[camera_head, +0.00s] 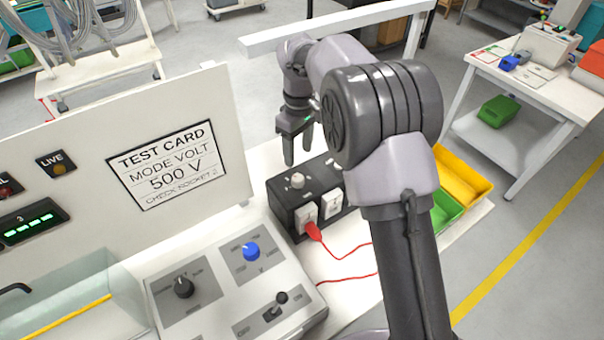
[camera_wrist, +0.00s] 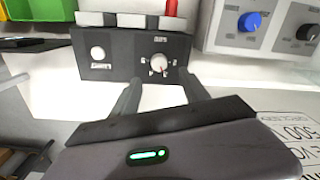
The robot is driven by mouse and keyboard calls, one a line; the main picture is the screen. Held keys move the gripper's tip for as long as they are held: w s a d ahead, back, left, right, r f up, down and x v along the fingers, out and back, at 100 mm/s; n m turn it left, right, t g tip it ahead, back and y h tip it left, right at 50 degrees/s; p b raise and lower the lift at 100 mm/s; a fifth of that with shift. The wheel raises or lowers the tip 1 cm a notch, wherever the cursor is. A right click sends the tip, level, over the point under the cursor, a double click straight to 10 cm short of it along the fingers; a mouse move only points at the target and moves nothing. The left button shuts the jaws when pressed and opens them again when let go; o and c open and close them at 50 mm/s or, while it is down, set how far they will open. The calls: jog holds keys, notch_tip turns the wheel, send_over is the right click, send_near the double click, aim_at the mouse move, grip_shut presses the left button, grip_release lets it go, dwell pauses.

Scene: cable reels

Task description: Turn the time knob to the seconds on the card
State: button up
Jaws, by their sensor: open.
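The test card (camera_head: 168,165) on the white panel reads MODE VOLT, 500 V and a check-socket line; I see no seconds on it. A blue knob (camera_head: 251,251) and a black knob (camera_head: 183,286) sit on the grey console (camera_head: 215,310). A white knob (camera_head: 297,181) is on the black socket box (camera_head: 283,212); in the wrist view this knob (camera_wrist: 160,63) has marks around it. Knob labels are too small to read, so I cannot tell which is the time knob. My gripper (camera_head: 297,154) is open and empty, its fingers pointing down close to the socket box.
A red plug (camera_head: 313,231) with a red lead sits in the socket box. A black lever (camera_head: 279,300) stands on the console. Yellow (camera_head: 462,175) and green bins lie right of my arm. A clear cover (camera_head: 75,295) is at left.

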aim_at(298, 178)
notch_tip(298, 178, down, 10)
jog(key=shift+f+b, duration=0.2)
jog(key=shift+b, duration=0.85)
grip_shut()
jog(key=shift+m, duration=0.4)
jog(key=m, duration=0.4)
jog(key=shift+m, duration=0.4)
jog(key=m, duration=0.5)
jog(key=shift+a+r+m, duration=0.1)
jog(key=shift+m, duration=0.6)
